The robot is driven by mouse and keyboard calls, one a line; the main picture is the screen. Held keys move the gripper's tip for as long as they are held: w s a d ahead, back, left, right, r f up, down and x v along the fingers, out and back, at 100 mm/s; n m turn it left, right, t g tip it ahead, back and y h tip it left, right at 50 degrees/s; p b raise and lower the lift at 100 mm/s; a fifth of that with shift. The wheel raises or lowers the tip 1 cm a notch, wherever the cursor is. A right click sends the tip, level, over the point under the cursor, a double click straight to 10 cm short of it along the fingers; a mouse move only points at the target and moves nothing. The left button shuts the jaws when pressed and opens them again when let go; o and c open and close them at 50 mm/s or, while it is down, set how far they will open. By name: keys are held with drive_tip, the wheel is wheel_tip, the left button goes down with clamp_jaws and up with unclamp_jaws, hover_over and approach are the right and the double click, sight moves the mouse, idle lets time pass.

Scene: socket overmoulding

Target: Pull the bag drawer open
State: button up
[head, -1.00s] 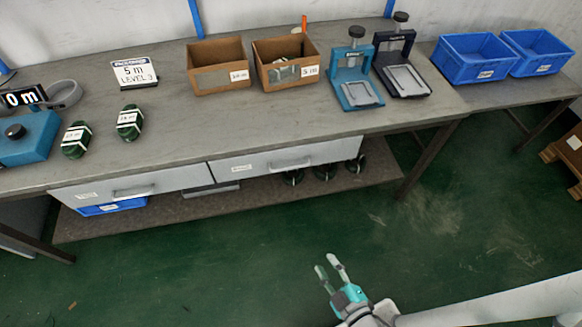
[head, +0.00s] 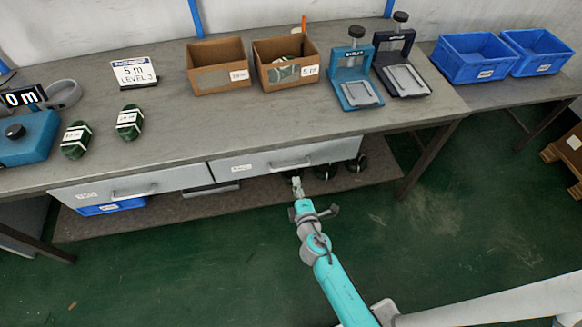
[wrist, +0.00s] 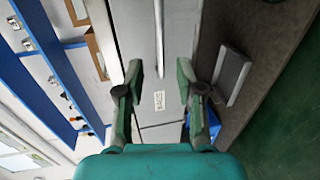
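Two light grey drawers hang under the workbench, a left drawer (head: 165,183) and a right drawer (head: 255,167); both look closed. Their labels are too small to read, so I cannot tell which is the bag drawer. My gripper (head: 297,182) is just in front of and below the right drawer's handle (head: 290,163). In the wrist view, my gripper (wrist: 161,78) is open and empty, its fingers on either side of the line of the handle (wrist: 159,35). The drawer's label (wrist: 159,101) shows between the fingers. I see no contact with the handle.
The bench top (head: 200,130) holds cardboard boxes (head: 218,66), green coils (head: 76,140) and two clamp fixtures (head: 355,80). A lower shelf (head: 230,205) holds dark coils and a blue bin (head: 110,208). The green floor (head: 220,270) in front is clear.

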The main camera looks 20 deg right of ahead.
sight(291, 167)
drive_tip(key=x, duration=1)
drive_tip(key=shift+w, duration=0.1)
clamp_jaws()
